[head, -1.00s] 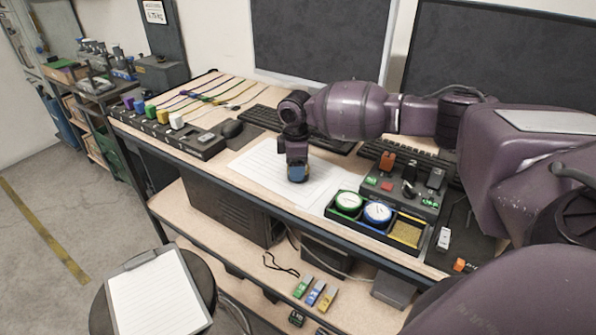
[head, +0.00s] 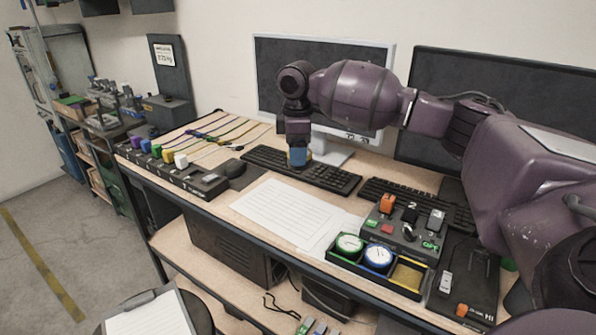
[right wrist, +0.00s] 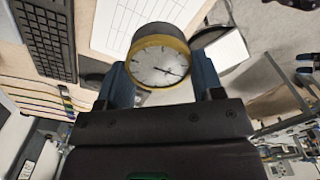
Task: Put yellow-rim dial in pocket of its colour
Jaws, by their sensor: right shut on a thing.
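My right gripper (head: 299,160) is shut on the yellow-rim dial (right wrist: 160,62), a round gauge with a white face and yellow rim. In the right wrist view the dial sits between the two blue fingers, its face towards the camera. In the head view the gripper hides most of it, and it appears to hang in the air in front of the left keyboard. The black pocket tray (head: 374,277) lies right of and nearer than the gripper. Its yellow-lined pocket (head: 408,274) is empty. A green-rim dial (head: 349,244) and a blue-rim dial (head: 378,256) fill the other pockets. My left gripper is out of view.
A control box (head: 405,227) with an orange switch stands just behind the tray. White paper (head: 285,212) lies left of the tray. A keyboard (head: 335,178) and monitors are behind. A black strip with several coloured blocks (head: 195,182) lies at the left.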

